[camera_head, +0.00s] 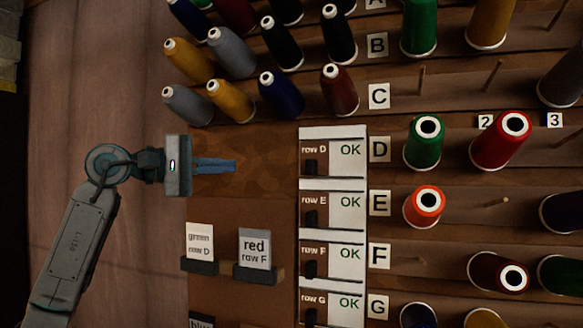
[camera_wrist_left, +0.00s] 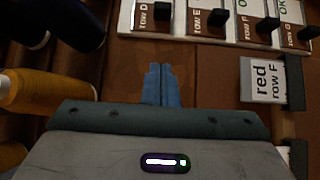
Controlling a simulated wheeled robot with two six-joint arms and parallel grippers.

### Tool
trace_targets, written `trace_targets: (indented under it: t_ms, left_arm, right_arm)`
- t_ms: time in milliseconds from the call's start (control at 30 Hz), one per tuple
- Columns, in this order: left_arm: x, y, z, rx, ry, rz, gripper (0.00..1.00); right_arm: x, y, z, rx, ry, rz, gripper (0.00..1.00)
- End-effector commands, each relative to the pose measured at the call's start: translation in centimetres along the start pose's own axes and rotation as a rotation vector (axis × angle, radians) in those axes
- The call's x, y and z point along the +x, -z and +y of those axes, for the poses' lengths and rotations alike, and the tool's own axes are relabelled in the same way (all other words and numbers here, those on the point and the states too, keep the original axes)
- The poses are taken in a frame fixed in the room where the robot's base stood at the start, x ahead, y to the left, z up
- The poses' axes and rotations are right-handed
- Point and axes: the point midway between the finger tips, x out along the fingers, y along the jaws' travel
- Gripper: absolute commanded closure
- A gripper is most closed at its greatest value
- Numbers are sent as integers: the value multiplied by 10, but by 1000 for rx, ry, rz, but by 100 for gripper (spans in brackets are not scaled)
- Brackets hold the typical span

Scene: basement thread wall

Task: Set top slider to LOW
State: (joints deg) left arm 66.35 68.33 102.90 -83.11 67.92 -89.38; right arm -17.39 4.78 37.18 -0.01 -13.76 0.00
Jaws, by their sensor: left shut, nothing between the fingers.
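The top slider is the row D panel (camera_head: 333,158), with a brown left part, a white right part and a green "OK". Its black knob (camera_head: 310,167) sits at the lower left of the panel; no "LOW" can be read. In the left wrist view the row D knob (camera_wrist_left: 151,39) is ahead of the fingers, near the top. My left gripper (camera_head: 235,166) is shut and empty, its blue fingers pointing right, left of the knob at about its height and apart from it in the picture. It also shows in the left wrist view (camera_wrist_left: 160,66). My right gripper is out of view.
Similar panels for row E (camera_head: 345,213), row F and row G stack below. Two cards on small holders, green row D (camera_head: 199,240) and red row F (camera_head: 255,248), stand below my gripper. Thread spools crowd above, including a yellow one (camera_head: 230,101), and at right.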

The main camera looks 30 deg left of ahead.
Motion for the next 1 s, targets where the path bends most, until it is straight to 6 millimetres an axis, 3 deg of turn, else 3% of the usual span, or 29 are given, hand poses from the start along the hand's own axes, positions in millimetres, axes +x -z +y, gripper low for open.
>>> trace_targets:
  t_ms: [367,667,900,1000]
  left_arm:
    - [11,-1,2,-4,-1,-6,100]
    - [63,-2,5,-6,-2,-10,100]
    - [104,-2,4,-7,-2,-9,100]
    - [115,-15,4,-2,-1,-8,100]
  right_arm:
    - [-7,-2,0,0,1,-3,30]
    - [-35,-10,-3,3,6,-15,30]
    - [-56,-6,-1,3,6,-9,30]
    - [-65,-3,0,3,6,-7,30]
